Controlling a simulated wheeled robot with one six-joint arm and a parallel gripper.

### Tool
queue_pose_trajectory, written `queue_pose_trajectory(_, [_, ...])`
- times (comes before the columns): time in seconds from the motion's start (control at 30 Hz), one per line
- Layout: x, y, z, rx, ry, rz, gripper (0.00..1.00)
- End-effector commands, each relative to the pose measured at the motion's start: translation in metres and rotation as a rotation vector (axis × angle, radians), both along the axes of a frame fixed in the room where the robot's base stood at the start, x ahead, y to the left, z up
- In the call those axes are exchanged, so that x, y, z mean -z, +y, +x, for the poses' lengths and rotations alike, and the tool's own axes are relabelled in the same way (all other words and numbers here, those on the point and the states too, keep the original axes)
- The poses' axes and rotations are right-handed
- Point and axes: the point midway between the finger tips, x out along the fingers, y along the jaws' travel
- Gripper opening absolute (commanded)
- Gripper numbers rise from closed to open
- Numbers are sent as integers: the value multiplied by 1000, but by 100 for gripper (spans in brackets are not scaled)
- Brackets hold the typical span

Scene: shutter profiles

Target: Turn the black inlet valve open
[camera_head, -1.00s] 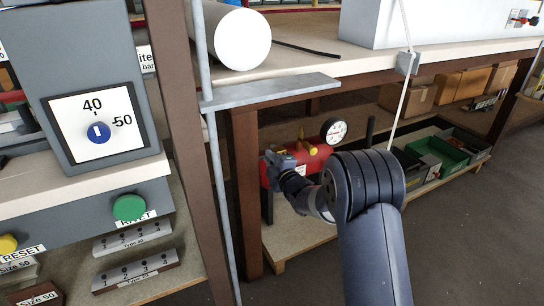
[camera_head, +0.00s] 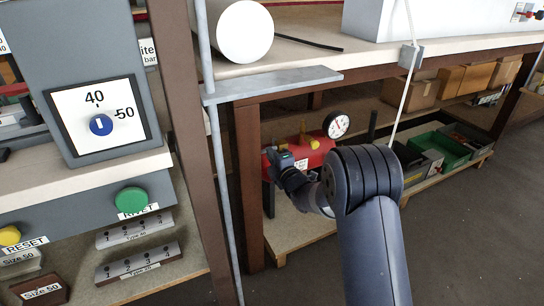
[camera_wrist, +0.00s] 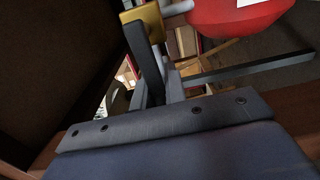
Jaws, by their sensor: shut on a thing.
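A red tank (camera_head: 318,150) with a round white gauge (camera_head: 337,125) and yellow fittings stands on the low shelf under the bench. My gripper (camera_head: 278,156) is at the tank's left end, and its own wrist hides much of that spot. In the wrist view, a black bar-like handle (camera_wrist: 146,62) runs down from a brass valve body (camera_wrist: 150,20) to my gripper (camera_wrist: 160,92). My gripper is shut on this black valve handle. The red tank also shows in the wrist view (camera_wrist: 235,15), at the top right. The handle's contact with the fingers is partly hidden.
The bench top (camera_head: 300,60) hangs over the tank. A brown post (camera_head: 249,190) stands just left of my gripper. Green bins (camera_head: 445,150) and cardboard boxes (camera_head: 465,80) lie to the right. Bare floor is at the lower right.

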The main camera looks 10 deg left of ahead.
Motion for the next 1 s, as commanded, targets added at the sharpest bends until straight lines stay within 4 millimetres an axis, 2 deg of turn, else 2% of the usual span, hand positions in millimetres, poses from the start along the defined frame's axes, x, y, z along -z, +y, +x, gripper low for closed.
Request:
queue_pose_trajectory(0.03, [1, 0, 0, -1, 1, -3, 0])
queue_pose_trajectory(0.07, [1, 0, 0, -1, 1, -3, 15])
queue_pose_trajectory(0.3, [1, 0, 0, -1, 0, -1, 35])
queue_pose_trajectory(0.67, [0, -4, -5, 0, 1, -1, 35])
queue_pose_trajectory(0.77, [-2, -10, -14, 1, 2, -1, 35])
queue_pose_trajectory(1.0, [-2, -34, -49, 1, 2, -2, 35])
